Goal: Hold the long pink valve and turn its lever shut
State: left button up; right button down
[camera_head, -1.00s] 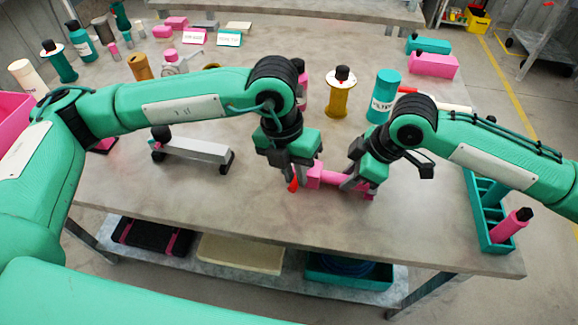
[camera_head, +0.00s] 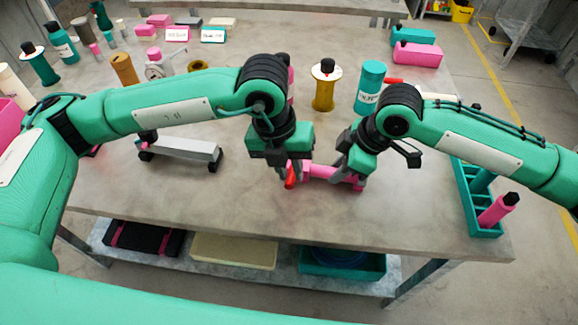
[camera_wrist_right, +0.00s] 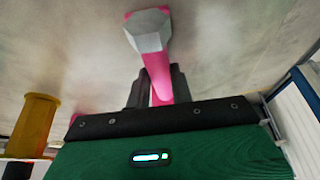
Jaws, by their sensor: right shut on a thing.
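The long pink valve (camera_head: 322,172) lies low over the front middle of the table, roughly crosswise. My right gripper (camera_head: 354,172) is shut on its right part. In the right wrist view the pink body (camera_wrist_right: 157,72) runs between the dark fingers, with a grey hexagonal end towards the top. The red lever (camera_head: 290,177) is at the valve's left end and points down towards the table's front edge. My left gripper (camera_head: 287,172) is at the lever, its fingers pointing down beside it. Whether these fingers touch or grip the lever is hidden.
A grey bar on dark feet (camera_head: 182,149) stands left of the left gripper. A yellow spool (camera_head: 324,90) and a teal bottle (camera_head: 369,88) stand behind the arms. A teal tray (camera_head: 467,205) with a pink cylinder is at the right edge. The front tabletop is clear.

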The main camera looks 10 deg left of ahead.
pick_arm(q)
jog(key=o, duration=0.3)
jog(key=shift+o, duration=0.2)
notch_tip(320, 180, up, 12)
jog(key=a, duration=0.2)
jog(key=shift+a, duration=0.2)
jog(key=shift+w+f, duration=0.1)
pick_arm(e)
jog(key=c, duration=1.1)
grip_release()
jog(key=shift+c, duration=0.2)
jog(key=shift+r, duration=0.1)
